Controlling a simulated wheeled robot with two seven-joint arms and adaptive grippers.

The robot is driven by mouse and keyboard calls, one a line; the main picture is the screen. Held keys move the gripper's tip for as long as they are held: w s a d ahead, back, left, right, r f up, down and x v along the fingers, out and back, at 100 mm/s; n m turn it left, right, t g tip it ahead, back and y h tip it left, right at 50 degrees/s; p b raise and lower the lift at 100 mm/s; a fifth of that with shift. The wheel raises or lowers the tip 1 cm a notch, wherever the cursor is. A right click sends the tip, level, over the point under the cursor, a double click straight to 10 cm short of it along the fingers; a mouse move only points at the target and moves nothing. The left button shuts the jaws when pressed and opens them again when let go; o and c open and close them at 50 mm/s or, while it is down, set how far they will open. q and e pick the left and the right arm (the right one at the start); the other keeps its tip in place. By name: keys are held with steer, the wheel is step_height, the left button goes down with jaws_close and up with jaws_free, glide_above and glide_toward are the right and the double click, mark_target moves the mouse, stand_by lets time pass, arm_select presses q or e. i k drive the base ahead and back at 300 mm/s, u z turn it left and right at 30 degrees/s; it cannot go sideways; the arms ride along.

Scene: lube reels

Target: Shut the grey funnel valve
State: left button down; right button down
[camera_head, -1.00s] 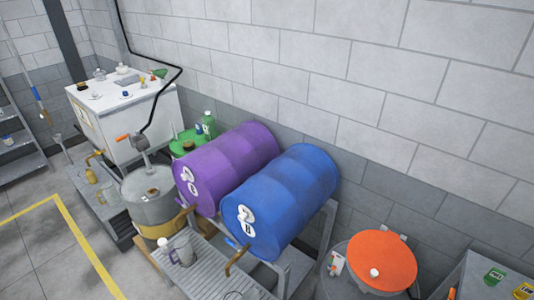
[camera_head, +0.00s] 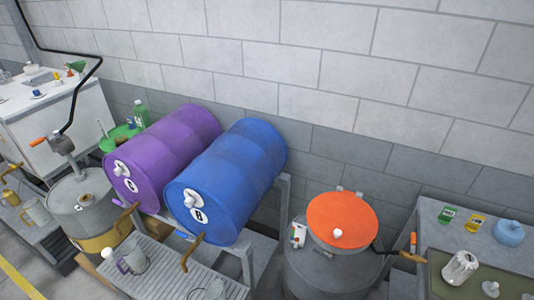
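I cannot make out a part that is clearly a grey funnel valve. A grey drum (camera_head: 330,272) with a round orange lid (camera_head: 342,220) stands right of centre. A dark pipe runs from its right side to a fitting with an upright orange handle (camera_head: 413,243). A grey drum (camera_head: 85,210) at the left carries a hand pump with an orange-tipped handle (camera_head: 39,142). Neither of my grippers shows in this view.
A purple drum (camera_head: 165,150) and a blue drum (camera_head: 235,175) lie on a metal rack over a slatted tray (camera_head: 165,285). A bench (camera_head: 428,212) at the right holds boxes and bottles. A white cabinet (camera_head: 30,120) stands far left.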

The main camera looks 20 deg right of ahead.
mark_target(317, 250)
steer(key=k, duration=1.1)
steer(key=z, duration=0.9)
steer(key=i, duration=1)
steer(key=u, duration=0.7)
